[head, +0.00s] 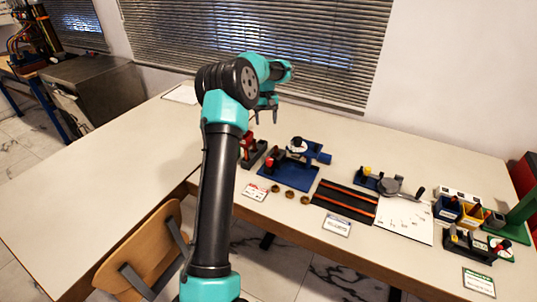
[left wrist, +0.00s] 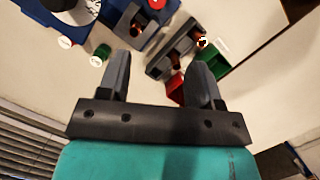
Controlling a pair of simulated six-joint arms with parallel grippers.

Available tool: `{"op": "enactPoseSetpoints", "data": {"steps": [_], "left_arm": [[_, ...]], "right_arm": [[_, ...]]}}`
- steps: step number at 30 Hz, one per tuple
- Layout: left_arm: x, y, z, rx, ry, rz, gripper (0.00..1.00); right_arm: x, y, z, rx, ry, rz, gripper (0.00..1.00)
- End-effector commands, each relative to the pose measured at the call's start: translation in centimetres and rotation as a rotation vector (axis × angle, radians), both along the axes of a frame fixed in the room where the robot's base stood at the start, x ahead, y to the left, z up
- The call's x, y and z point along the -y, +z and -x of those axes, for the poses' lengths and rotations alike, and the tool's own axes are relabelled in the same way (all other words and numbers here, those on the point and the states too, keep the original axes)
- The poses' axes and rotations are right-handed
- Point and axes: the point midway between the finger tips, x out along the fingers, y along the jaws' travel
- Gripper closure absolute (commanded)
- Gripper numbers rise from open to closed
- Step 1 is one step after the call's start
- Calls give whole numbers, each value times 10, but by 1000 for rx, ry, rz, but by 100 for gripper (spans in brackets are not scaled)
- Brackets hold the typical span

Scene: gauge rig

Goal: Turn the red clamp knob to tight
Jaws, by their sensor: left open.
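A small red knob (head: 268,163) sits on a dark clamp block at the left end of the blue gauge rig (head: 300,182). In the left wrist view the red knob (left wrist: 157,3) is at the top edge, partly cut off; its turn position cannot be told. A white dial (head: 298,144) stands on the rig. My left gripper (head: 266,117) is open and empty, above the table on the window side of the rig. My right gripper is not in view.
Several brass discs (head: 290,194) lie in front of the rig. A black tray with orange strips (head: 345,203) is to the right. The left table (head: 90,180) is mostly clear.

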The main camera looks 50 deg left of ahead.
Motion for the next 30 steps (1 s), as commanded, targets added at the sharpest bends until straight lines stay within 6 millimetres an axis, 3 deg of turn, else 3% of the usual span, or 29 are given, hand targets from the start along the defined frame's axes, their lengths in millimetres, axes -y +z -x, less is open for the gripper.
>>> {"op": "enactPoseSetpoints", "data": {"steps": [12,30], "left_arm": [[47,5,24,167,-501,-171,41],[50,-3,25,181,-540,-182,41]], "right_arm": [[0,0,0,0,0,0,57],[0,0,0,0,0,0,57]]}}
